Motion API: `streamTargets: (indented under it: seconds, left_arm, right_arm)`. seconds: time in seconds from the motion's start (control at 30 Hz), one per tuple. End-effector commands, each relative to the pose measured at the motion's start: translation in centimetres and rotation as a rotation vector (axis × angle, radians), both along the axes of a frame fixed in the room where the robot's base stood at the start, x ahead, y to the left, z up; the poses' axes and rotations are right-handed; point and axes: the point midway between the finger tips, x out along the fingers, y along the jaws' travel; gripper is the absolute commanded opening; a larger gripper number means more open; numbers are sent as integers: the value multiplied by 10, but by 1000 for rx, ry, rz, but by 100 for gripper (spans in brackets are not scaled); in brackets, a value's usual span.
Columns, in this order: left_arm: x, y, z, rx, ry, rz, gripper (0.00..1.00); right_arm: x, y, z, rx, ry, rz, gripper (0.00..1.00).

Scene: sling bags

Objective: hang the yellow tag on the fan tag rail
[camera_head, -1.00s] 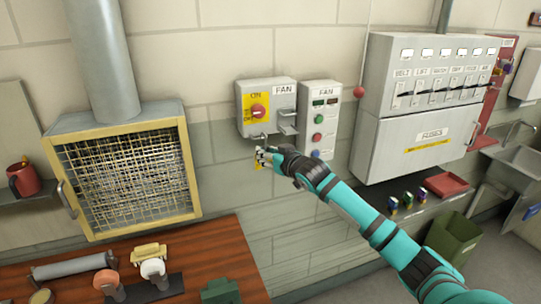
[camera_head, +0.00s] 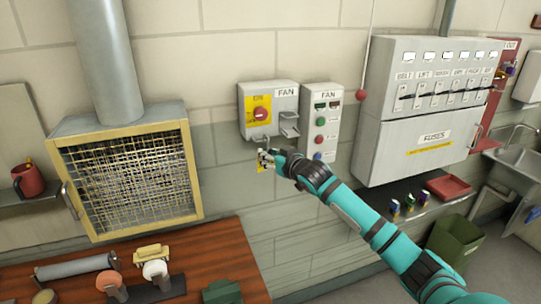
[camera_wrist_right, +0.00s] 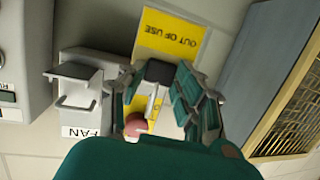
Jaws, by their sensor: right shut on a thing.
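The yellow tag (camera_wrist_right: 170,36) reads "OUT OF USE" and hangs from my right gripper (camera_wrist_right: 162,78), shut on its upper end. In the head view the tag (camera_head: 262,164) is small and partly hidden by the fingers. The right gripper (camera_head: 266,155) is just below the fan switch box (camera_head: 285,97). A thin metal piece (camera_wrist_right: 152,100) shows between the fingers in the wrist view; it seems to be part of the fan tag rail. I cannot tell whether the tag touches it. My left gripper is not in view.
Grey brackets (camera_head: 289,128) jut from the fan box beside the gripper; they are also close in the wrist view (camera_wrist_right: 77,76). A fan button panel (camera_head: 320,120) is to the right. A mesh-fronted box (camera_head: 125,180) is left, and a wooden bench (camera_head: 205,255) is below.

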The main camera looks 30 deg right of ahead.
Motion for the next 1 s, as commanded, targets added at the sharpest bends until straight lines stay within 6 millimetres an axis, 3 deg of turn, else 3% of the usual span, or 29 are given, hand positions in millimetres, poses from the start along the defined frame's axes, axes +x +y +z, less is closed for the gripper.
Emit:
streamTargets:
  seconds: [1.0]
  left_arm:
    - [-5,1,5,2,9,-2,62]
  right_arm:
    - [5,0,1,1,-2,1,0]
